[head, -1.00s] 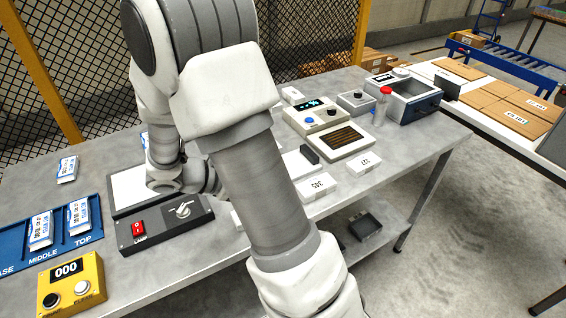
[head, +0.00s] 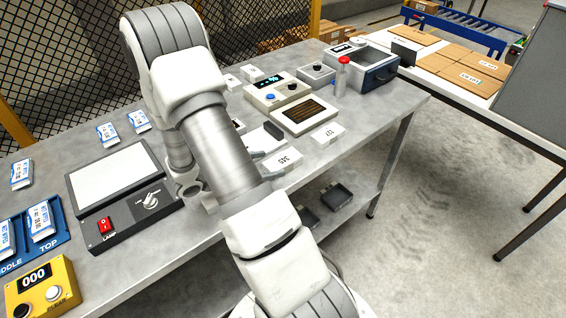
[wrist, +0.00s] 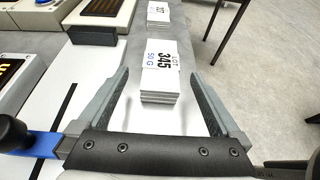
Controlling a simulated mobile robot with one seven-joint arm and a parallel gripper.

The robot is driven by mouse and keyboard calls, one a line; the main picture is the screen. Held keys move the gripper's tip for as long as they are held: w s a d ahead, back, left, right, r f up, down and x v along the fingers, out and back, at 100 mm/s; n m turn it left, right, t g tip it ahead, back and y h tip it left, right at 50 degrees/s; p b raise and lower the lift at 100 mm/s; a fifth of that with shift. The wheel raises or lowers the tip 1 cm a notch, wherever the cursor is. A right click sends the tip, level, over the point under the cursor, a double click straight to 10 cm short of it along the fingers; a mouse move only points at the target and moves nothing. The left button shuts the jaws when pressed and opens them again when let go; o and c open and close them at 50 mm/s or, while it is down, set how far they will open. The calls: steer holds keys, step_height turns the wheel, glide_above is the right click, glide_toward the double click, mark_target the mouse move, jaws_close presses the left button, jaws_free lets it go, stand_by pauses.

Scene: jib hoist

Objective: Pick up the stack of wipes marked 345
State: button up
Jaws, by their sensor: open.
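The stack of wipes marked 345 (head: 285,161) is a small white block of layered sheets on the grey table, near its front edge. In the wrist view the stack (wrist: 160,75) lies with its label up, showing 345 and 50 G. My gripper (wrist: 161,78) is open, with one finger on each side of the near part of the stack. A gap shows on both sides, so the fingers do not appear to touch it. In the head view my arm hides most of the gripper.
A second white stack, marked 127 (head: 327,133), lies farther along the table. A black block (head: 273,130) stands close to the 345 stack, by a device with a slotted dark panel (head: 305,114). A lamp box (head: 125,190) lies left. Open floor borders the table's front edge.

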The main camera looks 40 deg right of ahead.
mark_target(279, 162)
steer(key=shift+x, duration=3.1)
steer(key=c, duration=1.5)
steer(key=shift+r, duration=0.1)
